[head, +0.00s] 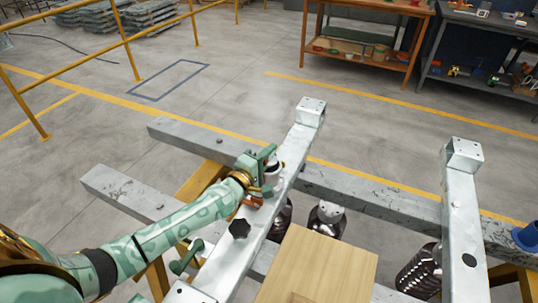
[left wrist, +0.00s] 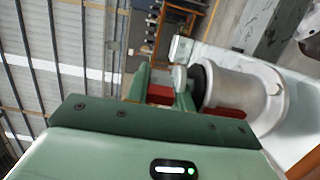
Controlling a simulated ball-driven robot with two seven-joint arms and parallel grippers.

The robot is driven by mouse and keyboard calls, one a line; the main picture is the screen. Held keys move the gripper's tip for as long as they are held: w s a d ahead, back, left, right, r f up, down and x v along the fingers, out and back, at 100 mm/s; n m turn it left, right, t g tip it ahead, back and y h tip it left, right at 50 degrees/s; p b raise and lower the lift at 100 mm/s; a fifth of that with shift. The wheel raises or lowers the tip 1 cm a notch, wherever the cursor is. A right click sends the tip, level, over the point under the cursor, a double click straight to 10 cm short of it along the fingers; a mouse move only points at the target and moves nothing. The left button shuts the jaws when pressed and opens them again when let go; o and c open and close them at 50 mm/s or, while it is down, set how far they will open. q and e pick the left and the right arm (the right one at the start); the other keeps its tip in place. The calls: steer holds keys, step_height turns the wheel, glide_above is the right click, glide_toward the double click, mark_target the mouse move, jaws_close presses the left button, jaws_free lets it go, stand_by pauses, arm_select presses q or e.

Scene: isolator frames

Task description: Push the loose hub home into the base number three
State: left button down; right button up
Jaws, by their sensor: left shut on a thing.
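My left gripper (head: 267,172) is over the left pale metal beam (head: 293,150), shut on the loose hub. In the left wrist view, the hub (left wrist: 240,88) is a pale grey cylinder with a black ring and a narrow stem end by the green fingers (left wrist: 170,92), which have red pads. A wider pale collar (left wrist: 276,92) surrounds its far end, at the beam's surface. I cannot tell how deep the hub sits in it, or which base is number three. In the head view the fingers mostly hide the hub. My right gripper is not in view.
A second pale beam (head: 461,205) with a dark hole is at right. Grey crossbeams (head: 375,199) run below. A yellow railing (head: 100,48) is at upper left.

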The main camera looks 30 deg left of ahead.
arm_select(q)
steer(key=shift+w+f+b, duration=0.1)
steer(key=shift+f+b, duration=1.2)
steer(key=shift+f, duration=0.05)
steer(key=c, duration=1.1)
jaws_free()
steer(key=shift+f, duration=0.1)
steer(key=shift+s+d+f, duration=0.1)
steer(key=shift+s+f, duration=0.15)
steer(key=shift+s, duration=0.05)
steer(key=s, duration=0.5)
steer(key=s+a+p, duration=0.1)
steer(key=s, duration=0.4)
steer(key=s+a, duration=0.1)
steer(key=s, duration=0.4)
steer(key=shift+s+a+r, duration=0.2)
steer(key=shift+s+r, duration=0.15)
steer(key=shift+s+a, duration=0.1)
